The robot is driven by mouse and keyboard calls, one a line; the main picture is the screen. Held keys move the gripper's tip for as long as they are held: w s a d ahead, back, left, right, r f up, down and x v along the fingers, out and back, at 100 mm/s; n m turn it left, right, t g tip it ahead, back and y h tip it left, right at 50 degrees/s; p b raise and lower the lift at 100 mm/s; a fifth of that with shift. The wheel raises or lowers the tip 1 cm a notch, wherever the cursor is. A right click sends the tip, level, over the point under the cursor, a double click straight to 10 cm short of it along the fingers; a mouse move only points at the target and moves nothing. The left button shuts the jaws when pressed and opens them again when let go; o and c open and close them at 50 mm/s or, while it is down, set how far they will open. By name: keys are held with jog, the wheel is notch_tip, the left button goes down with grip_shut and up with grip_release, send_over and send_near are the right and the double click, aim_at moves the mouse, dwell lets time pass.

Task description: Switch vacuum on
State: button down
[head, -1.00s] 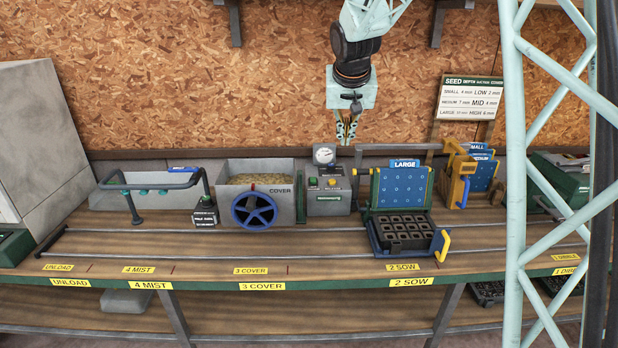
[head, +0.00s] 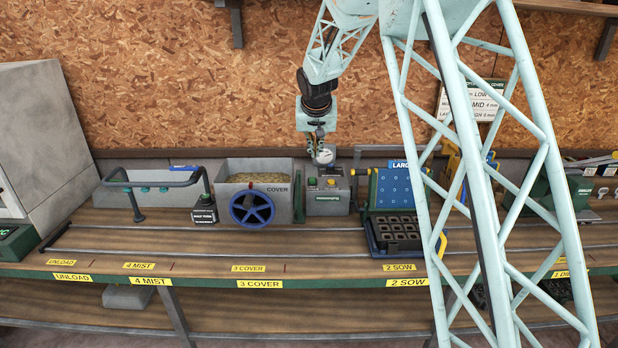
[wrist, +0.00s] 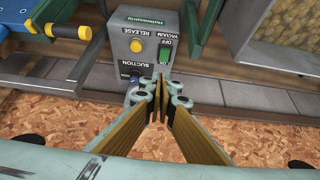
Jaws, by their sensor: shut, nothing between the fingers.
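The grey vacuum control box (head: 328,200) stands on the bench right of the cover hopper. In the wrist view the box (wrist: 118,48) appears upside down, with a green switch (wrist: 164,57) between OFF and ON labels, a yellow release button (wrist: 137,45) and a blue suction knob (wrist: 134,77). I cannot tell which way the switch is set. My gripper (wrist: 160,90) is shut and empty, its fingers near the switch and knob in that view, with no contact visible. In the head view my gripper (head: 318,142) hangs above the box, beside the round gauge (head: 323,157).
The cover hopper (head: 230,183) with a blue handwheel (head: 252,208) is close on the left. The blue LARGE plate (head: 390,188) and black cell tray (head: 398,232) are close on the right, partly behind my lattice arm.

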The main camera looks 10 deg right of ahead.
jog(key=shift+w+a+f, duration=0.25)
jog(key=shift+w+f, duration=0.15)
jog(key=shift+w, duration=0.05)
jog(key=shift+f, duration=0.1)
jog(key=b, duration=0.1)
send_over(312, 180)
jog(key=s, duration=0.1)
jog(key=shift+s+f, duration=0.2)
jog(key=shift+f, duration=4.05)
jog(key=shift+s+a+f+b, duration=0.1)
jog(key=shift+s+f+b, duration=0.15)
jog(key=shift+f, duration=0.7)
jog(key=shift+s+f+b, duration=0.15)
jog(key=shift+s+f, duration=0.1)
jog(key=shift+f, duration=0.65)
jog(key=shift+f+b, duration=0.15)
jog(key=shift+b, duration=0.15)
jog(key=shift+s+f+b, duration=0.1)
jog(key=shift+f+b, duration=0.05)
jog(key=shift+b, duration=0.15)
